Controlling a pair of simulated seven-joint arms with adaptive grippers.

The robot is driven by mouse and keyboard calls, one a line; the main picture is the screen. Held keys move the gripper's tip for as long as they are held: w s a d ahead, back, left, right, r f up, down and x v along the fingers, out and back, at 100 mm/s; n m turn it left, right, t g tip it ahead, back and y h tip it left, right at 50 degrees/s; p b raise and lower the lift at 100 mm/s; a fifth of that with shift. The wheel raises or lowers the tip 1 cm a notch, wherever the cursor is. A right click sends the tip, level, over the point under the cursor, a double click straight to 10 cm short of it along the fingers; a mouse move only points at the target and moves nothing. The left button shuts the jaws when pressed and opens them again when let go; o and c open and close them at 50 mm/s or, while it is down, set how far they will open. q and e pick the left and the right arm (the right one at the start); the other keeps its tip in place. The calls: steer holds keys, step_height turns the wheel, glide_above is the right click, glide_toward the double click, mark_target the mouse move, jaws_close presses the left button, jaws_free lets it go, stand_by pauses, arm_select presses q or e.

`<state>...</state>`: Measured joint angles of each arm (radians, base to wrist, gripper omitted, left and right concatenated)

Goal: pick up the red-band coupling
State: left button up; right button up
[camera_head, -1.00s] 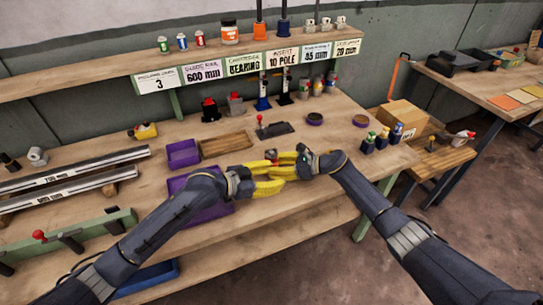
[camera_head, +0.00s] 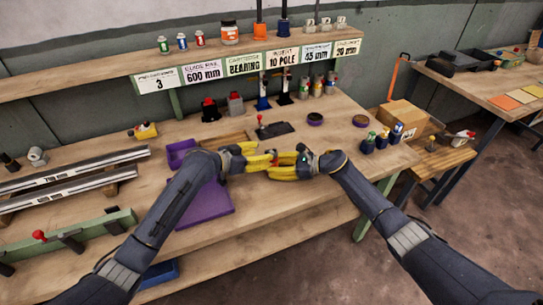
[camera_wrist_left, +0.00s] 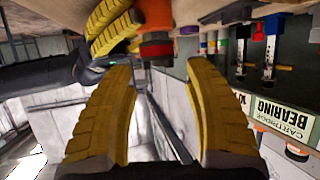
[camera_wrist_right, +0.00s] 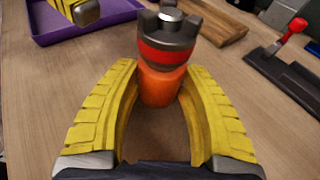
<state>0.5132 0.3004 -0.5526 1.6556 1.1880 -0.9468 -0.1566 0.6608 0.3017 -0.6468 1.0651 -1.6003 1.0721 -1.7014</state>
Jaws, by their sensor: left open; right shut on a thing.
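The red-band coupling (camera_wrist_right: 168,52) has a dark, notched metal head, a red band and an orange lower part. In the right wrist view, my right gripper (camera_wrist_right: 162,75) is shut around the orange part and holds it above the bench. The coupling also shows in the left wrist view (camera_wrist_left: 156,46), just beyond the fingertips of my left gripper (camera_wrist_left: 162,65), which is open and empty. In the head view, my left gripper (camera_head: 272,160) and right gripper (camera_head: 297,168) are close together, and their fingers largely hide the coupling.
A purple tray (camera_head: 205,208) lies below my left arm, with a small purple bin (camera_head: 178,152) behind it. Several small bottles (camera_head: 382,140) stand at the right edge.

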arm_select(q)
steer(key=shift+s+f+x, duration=0.1)
steer(key=shift+x, duration=0.9)
steer(key=shift+s+f+x, duration=0.1)
steer(key=shift+f+x, duration=0.05)
steer(key=shift+x, duration=1.7)
steer(key=shift+o, duration=0.2)
jaws_close()
